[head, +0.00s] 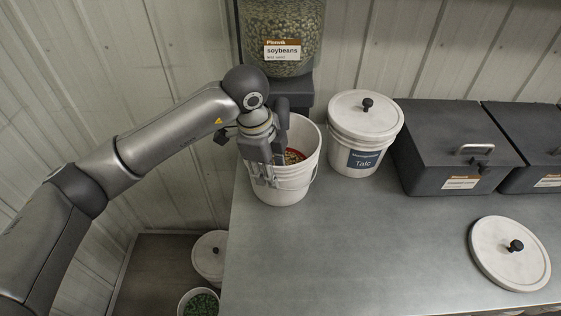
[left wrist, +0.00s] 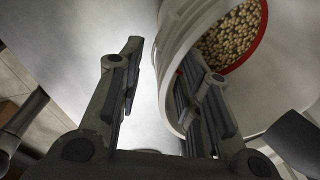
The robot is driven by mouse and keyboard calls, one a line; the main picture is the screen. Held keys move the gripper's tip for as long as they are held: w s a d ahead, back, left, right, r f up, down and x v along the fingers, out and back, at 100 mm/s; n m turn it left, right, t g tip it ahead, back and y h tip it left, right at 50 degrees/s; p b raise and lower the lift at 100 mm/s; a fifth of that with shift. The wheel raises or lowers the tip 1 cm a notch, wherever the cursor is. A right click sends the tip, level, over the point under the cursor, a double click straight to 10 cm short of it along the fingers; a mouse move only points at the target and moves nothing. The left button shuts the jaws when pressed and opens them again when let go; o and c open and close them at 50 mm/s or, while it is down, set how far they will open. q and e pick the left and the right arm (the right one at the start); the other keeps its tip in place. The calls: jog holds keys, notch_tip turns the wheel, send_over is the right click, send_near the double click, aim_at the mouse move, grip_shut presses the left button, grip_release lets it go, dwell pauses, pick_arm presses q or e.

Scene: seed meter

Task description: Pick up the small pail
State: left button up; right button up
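A small white open pail (head: 299,180) stands upright on the metal bench below the soybean hopper, with tan seeds and a red ring inside. My left gripper (head: 263,178) reaches down at the pail's left front side and hides part of its wall and rim. In the left wrist view the gripper (left wrist: 165,85) is open, with a clear gap between its fingers. The pail (left wrist: 179,45) shows there at upper right; one finger overlaps its wall and the other is apart from it. My right gripper is not in view.
The soybean hopper (head: 283,25) is behind the pail. A lidded talc bucket (head: 350,130) stands close to its right, then dark boxes (head: 440,150). A loose lid (head: 488,265) lies at right. The bench (head: 350,245) is clear in front. Buckets (head: 207,262) stand below at left.

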pick_arm(q)
jog(key=f, duration=0.1)
jog(key=f+p, duration=0.1)
jog(key=w+f, duration=0.1)
jog(key=shift+a+f+p, duration=0.25)
jog(key=shift+f+p, duration=0.05)
jog(key=shift+w+d+f, duration=0.1)
jog(key=shift+f, duration=0.4)
jog(key=c, duration=0.7)
grip_shut()
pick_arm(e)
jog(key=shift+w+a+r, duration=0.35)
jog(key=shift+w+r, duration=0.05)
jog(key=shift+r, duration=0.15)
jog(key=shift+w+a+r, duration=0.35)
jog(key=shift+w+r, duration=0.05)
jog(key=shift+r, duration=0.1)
